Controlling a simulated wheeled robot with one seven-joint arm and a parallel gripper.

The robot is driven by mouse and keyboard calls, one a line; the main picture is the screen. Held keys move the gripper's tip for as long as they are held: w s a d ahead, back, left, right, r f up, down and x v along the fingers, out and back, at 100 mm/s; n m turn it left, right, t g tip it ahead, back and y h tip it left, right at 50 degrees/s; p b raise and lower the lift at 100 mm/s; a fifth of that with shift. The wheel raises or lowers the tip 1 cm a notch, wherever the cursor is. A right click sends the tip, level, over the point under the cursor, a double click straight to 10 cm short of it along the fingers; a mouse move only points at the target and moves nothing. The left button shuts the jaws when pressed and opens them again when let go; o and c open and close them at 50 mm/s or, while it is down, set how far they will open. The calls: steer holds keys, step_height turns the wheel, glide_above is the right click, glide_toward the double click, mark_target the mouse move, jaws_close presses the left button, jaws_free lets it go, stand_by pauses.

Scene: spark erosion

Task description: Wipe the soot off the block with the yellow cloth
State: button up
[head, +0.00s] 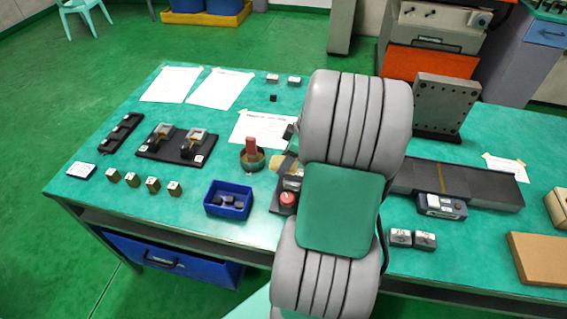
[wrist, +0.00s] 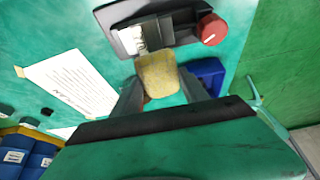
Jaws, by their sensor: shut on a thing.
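My gripper (wrist: 160,85) is shut on the yellow cloth (wrist: 157,71), a worn pad held between the two fingers in the wrist view. A pale metal block (wrist: 139,39) sits in a dark fixture (wrist: 173,30) with a red knob (wrist: 210,29), just ahead of the cloth. The block's face is partly hidden, and I cannot tell how much soot is on it or whether the cloth touches it. In the head view, my arm hides most of the gripper; the fixture's red knob (head: 287,199) and the block (head: 292,183) show at its left.
A blue bin (head: 228,200) with dark pieces stands left of the fixture. A round pot with a red-handled item (head: 251,155) stands behind it. Several small brass blocks (head: 152,184) line the front left. A grey upright plate (head: 443,105) stands at the right.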

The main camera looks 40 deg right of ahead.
steer(key=shift+a+r+p, duration=0.1)
steer(key=shift+r+p, duration=0.9)
steer(key=shift+r, duration=0.9)
